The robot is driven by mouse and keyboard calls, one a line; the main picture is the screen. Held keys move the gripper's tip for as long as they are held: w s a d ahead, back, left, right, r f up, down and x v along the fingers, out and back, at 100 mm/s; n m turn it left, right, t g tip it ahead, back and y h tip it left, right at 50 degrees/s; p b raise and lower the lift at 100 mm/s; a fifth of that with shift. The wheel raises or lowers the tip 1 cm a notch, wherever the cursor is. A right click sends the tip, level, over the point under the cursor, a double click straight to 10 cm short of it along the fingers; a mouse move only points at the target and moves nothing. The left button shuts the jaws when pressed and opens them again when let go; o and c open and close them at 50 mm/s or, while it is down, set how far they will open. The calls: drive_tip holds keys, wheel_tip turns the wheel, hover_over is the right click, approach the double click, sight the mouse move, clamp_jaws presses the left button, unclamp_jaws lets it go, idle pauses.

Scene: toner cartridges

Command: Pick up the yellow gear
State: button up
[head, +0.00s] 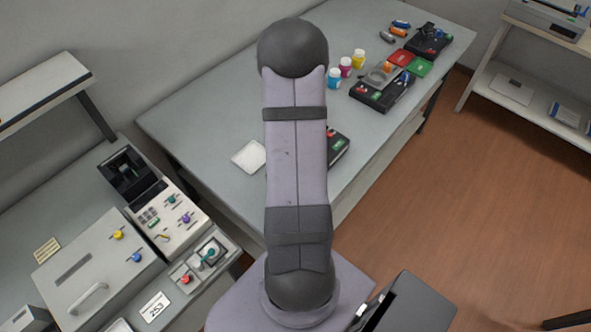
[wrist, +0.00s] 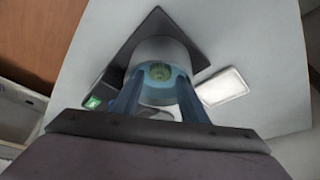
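In the wrist view, a small round yellow-green piece (wrist: 160,72) sits inside the mouth of a grey cylinder (wrist: 163,49). It is the only thing there that looks like the yellow gear; its teeth are too blurred to make out. My gripper (wrist: 160,88) has its two blue fingers apart, one on each side of the cylinder's pale front rim. I see no clear contact between the fingers and the yellow-green piece. In the head view my own arm hides my gripper and this spot, and I make out no yellow gear there.
The cylinder stands before a dark pointed plate (wrist: 168,23). A white tray (head: 248,155) lies left of my arm, and a black cartridge (head: 339,147) shows partly on its right. Bottles, including a yellow one (head: 358,58), and more cartridges stand farther along the grey table (head: 205,110).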

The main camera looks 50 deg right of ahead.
drive_tip(key=shift+x, duration=1.05)
drive_tip(key=c, duration=0.8)
wheel_tip(320, 180, up, 10)
drive_tip(key=p, duration=0.6)
